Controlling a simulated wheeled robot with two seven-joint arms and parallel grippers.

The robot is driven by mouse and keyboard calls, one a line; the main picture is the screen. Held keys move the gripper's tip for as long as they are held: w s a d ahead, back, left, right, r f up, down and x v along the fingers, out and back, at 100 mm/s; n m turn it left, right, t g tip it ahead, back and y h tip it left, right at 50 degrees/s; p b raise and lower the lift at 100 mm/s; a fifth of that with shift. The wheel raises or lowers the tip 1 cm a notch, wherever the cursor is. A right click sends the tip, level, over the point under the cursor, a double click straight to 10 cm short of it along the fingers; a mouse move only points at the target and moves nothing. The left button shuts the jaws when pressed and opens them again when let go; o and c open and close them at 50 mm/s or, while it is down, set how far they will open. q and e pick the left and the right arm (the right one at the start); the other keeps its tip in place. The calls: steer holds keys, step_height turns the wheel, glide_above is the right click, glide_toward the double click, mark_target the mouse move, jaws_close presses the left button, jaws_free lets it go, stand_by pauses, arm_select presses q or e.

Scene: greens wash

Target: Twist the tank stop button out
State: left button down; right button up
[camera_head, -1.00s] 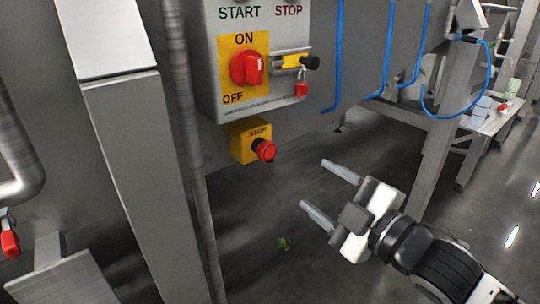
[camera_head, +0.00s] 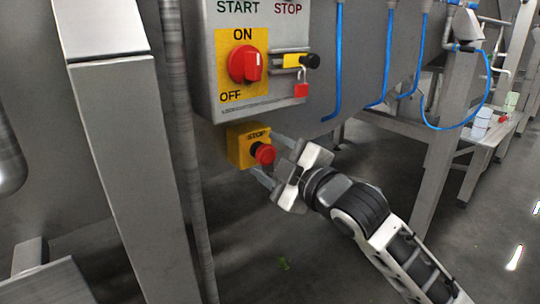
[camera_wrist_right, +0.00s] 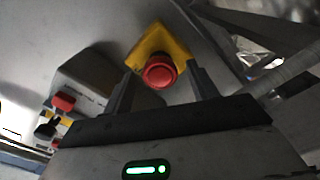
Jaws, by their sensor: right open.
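The tank stop button is a red mushroom button (camera_head: 265,154) on a yellow box (camera_head: 236,148) marked STOP, below the grey control panel. My right gripper (camera_head: 268,160) is open, with its fingers pointing at the box, one finger above and one below the button in the head view. In the right wrist view the red button (camera_wrist_right: 160,72) shows between the two fingertips of my right gripper (camera_wrist_right: 160,80), with the yellow box (camera_wrist_right: 165,42) behind it. I see no grip on the button. My left gripper is not in view.
Just above is the control panel (camera_head: 212,70) with a red ON/OFF rotary switch (camera_head: 245,65), a black-knobbed latch (camera_head: 311,61) and a red padlock (camera_head: 301,89). A vertical pipe (camera_head: 182,150) and a steel leg stand to the left. Blue hoses (camera_head: 338,60) hang at right.

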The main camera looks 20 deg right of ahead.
steer(key=shift+w+a, duration=0.1)
steer(key=shift+w, duration=0.2)
steer(key=c, duration=1)
steer(key=shift+o, duration=0.2)
